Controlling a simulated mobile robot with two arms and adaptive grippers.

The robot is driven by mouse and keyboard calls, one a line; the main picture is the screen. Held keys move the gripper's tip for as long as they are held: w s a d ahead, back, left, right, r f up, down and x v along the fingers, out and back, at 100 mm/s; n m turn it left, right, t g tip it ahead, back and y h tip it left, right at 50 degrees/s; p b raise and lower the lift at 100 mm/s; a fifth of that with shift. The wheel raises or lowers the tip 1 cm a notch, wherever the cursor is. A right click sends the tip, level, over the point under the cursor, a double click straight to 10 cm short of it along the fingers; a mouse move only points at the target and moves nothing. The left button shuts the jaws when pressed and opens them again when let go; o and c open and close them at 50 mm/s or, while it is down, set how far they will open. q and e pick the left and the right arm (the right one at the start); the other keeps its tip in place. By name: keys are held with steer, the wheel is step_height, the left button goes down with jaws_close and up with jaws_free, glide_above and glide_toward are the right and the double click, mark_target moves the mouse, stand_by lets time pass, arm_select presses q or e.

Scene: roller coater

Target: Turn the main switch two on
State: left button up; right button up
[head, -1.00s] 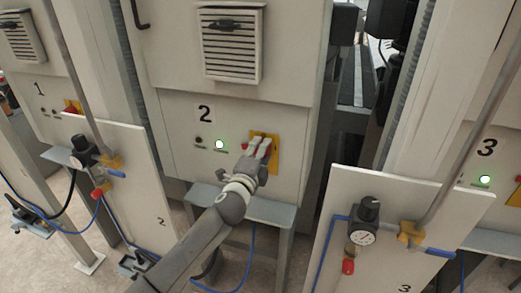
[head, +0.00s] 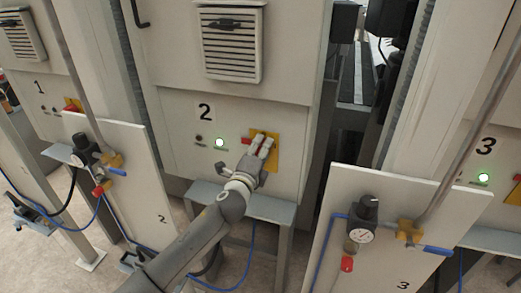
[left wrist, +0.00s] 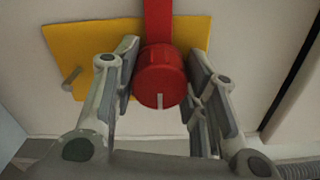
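Main switch two is a red rotary knob (left wrist: 160,78) with a red bar, on a yellow plate (left wrist: 75,50). In the head view the yellow plate (head: 273,157) is on the front of cabinet 2 (head: 180,112), right of a lit green lamp (head: 219,142). My left gripper (head: 264,146) is at the switch and partly hides it. In the left wrist view the left gripper's fingers (left wrist: 163,75) stand on both sides of the knob, close against it. The knob's white mark points down in that view. My right gripper is not in view.
A small grey shelf (head: 270,210) juts out below the switch. A panel with a gauge and valve (head: 362,235) stands at the right, and a similar panel (head: 140,190) at the left. Blue hoses hang below. Cabinet 3 has a lit green lamp (head: 484,178).

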arm_select(q)
steer(key=o, duration=0.4)
steer(key=shift+o, duration=0.2)
steer(key=v, duration=1.2)
